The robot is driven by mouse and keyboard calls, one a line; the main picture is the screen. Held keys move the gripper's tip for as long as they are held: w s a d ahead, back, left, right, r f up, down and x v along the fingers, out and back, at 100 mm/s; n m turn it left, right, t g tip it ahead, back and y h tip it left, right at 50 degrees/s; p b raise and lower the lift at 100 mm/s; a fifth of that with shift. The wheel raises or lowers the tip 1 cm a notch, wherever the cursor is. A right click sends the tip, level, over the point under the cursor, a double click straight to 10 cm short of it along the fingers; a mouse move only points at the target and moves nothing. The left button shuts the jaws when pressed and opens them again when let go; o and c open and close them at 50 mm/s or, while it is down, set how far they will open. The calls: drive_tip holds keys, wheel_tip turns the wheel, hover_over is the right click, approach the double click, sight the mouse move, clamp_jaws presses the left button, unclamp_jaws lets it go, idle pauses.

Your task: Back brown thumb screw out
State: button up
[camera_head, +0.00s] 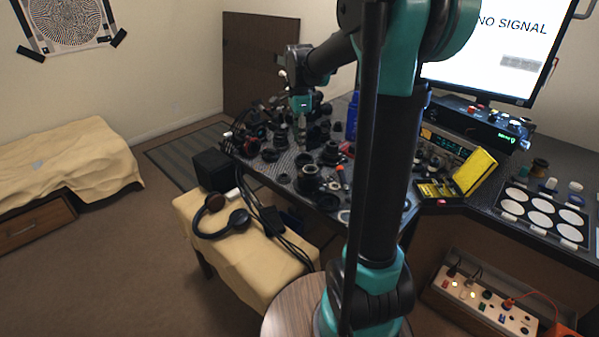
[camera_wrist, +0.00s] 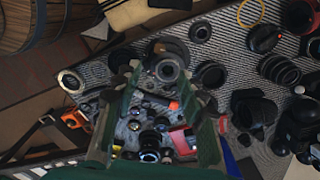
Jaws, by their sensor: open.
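My gripper (camera_head: 301,124) is over the crowded left end of the dark bench in the head view, pointing down. In the wrist view my gripper (camera_wrist: 163,78) shows two green fingers spread apart. A dark round lens barrel (camera_wrist: 168,70) with a lighter ring shows at the gap between the fingertips. I cannot tell whether the fingers touch it. I cannot pick out the brown thumb screw in either view; it is too small or hidden among the dark parts.
Several black lens parts crowd the bench (camera_head: 345,215) around my gripper. A yellow case (camera_head: 473,172) and a tray of white discs (camera_head: 522,215) stand to the right. Headphones (camera_head: 222,217) lie on a cloth-covered stool at the front. The floor at left is clear.

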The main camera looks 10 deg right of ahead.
sight(300, 175)
wheel_tip(300, 175, down, 13)
drive_tip(key=shift+f, duration=0.2)
drive_tip(key=shift+c, duration=0.2)
clamp_jaws()
